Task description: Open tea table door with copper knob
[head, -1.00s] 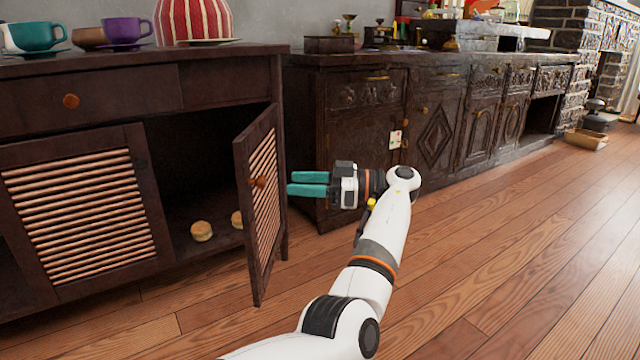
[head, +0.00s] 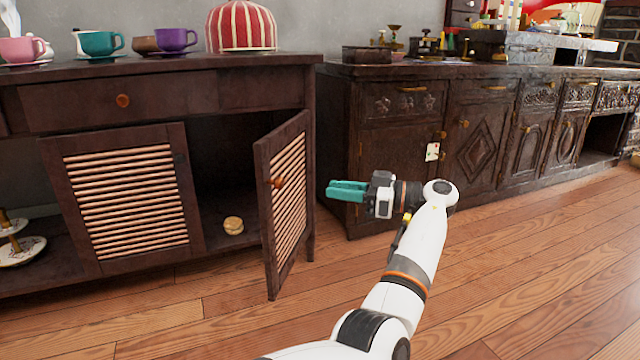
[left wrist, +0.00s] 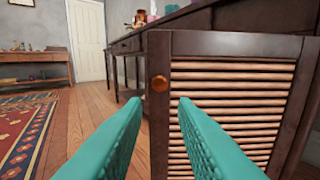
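The tea table (head: 232,92) is a dark brown wooden cabinet on the left of the head view. Its right slatted door (head: 290,185) stands swung open toward me, with a round copper knob (head: 278,182) on its face. In the left wrist view the knob (left wrist: 159,84) shows just beyond and between my fingertips, on the upright edge of the slatted door (left wrist: 230,100). My left gripper (head: 346,190) has teal fingers, open and empty, to the right of the door and apart from it. My right gripper is out of view.
The left slatted door (head: 125,200) is shut. A round pastry (head: 233,225) lies inside the open compartment. Cups and a red striped dome (head: 241,27) stand on top. A carved dark cabinet (head: 400,150) stands behind my gripper. The wooden floor in front is clear.

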